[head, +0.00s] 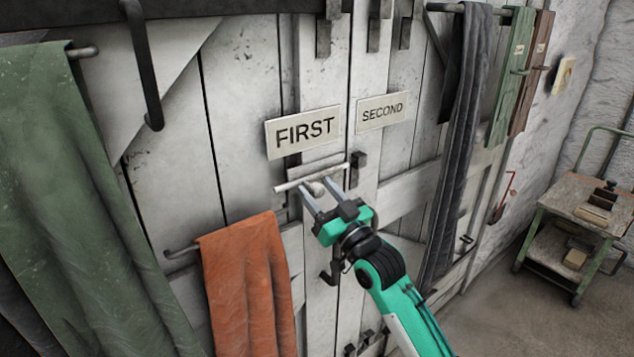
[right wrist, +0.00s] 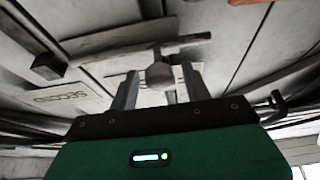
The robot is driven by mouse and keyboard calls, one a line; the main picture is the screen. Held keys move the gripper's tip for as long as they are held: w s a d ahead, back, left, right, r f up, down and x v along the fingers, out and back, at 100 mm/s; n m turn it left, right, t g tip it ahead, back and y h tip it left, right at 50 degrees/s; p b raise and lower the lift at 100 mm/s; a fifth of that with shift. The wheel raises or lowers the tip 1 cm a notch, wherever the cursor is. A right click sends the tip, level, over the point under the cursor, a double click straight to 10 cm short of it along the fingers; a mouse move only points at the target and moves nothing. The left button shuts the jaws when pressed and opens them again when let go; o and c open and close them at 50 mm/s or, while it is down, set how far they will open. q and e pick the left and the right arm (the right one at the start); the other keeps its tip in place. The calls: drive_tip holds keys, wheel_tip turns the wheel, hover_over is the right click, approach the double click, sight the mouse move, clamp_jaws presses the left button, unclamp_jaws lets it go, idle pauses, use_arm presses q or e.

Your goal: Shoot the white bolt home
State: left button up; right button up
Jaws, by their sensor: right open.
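The white bolt (head: 290,184) is a thin bar lying across a door below the FIRST sign. Its right end is close to a dark keeper (head: 358,170) at the door seam; I cannot tell whether it enters it. A pale knob (right wrist: 159,73) stands out from the bolt. My right gripper (head: 316,186) is open, with one finger on each side of the knob. The right wrist view shows gaps beside the knob, and contact is not clear. My left gripper is not in view.
The FIRST sign (head: 303,131) and SECOND sign (head: 383,110) are on the pale plank doors. An orange cloth (head: 247,285) hangs at lower left, a green one (head: 75,200) farther left, and a grey one (head: 460,130) to the right. A cart (head: 580,205) stands at far right.

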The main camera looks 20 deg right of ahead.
drive_tip(key=shift+w+a+r, duration=0.15)
drive_tip(key=shift+w+r, duration=0.05)
drive_tip(key=shift+w, duration=0.25)
clamp_jaws()
drive_tip(key=w+d+b, duration=0.1)
drive_tip(key=w+d, duration=0.1)
drive_tip(key=d, duration=0.3)
drive_tip(key=shift+d+b, duration=0.3)
drive_tip(key=shift+d, duration=0.1)
drive_tip(key=shift+r, duration=0.1)
drive_tip(key=shift+w, duration=0.1)
